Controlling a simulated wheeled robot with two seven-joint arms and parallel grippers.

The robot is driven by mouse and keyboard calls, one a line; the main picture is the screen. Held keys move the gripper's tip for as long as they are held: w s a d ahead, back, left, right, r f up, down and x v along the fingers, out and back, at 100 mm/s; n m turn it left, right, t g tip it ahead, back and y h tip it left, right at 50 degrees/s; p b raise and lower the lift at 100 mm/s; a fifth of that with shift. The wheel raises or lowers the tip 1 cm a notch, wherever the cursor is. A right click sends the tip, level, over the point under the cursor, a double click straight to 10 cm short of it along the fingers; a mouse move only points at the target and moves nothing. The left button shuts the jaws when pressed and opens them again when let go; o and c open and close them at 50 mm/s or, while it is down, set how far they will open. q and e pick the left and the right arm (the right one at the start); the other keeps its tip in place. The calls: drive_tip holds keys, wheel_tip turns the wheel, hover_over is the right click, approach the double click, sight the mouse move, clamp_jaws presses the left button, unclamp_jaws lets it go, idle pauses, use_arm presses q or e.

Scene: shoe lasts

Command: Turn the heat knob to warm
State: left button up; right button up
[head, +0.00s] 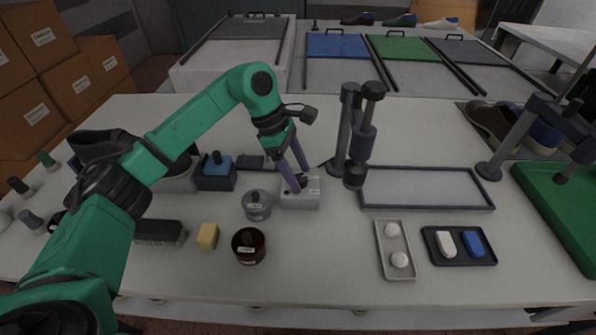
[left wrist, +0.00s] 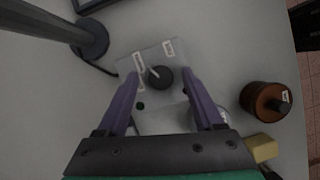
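The heat knob (left wrist: 161,79) is a dark round knob on a light grey control box (left wrist: 146,60). A pale pointer mark on it points up and left in the left wrist view, toward the gap between two white labels whose text I cannot read. In the head view the box (head: 300,199) stands mid-table, its knob partly hidden by my fingers. My left gripper (left wrist: 163,82) is open, its purple fingers on either side of the knob with gaps to it. In the head view the left gripper (head: 299,186) reaches down to the box. My right gripper is not seen.
A dark post stand (head: 342,130) rises close behind the box. A lidded grey jar (head: 257,205), a brown jar (head: 248,246) and a yellow block (head: 208,237) stand left of it. A framed tray (head: 425,187) lies to the right.

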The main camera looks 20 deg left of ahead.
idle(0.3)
use_arm(q)
drive_tip(key=v, duration=1.4)
drive_tip(key=shift+r+b, duration=0.25)
drive_tip(key=shift+b, duration=0.1)
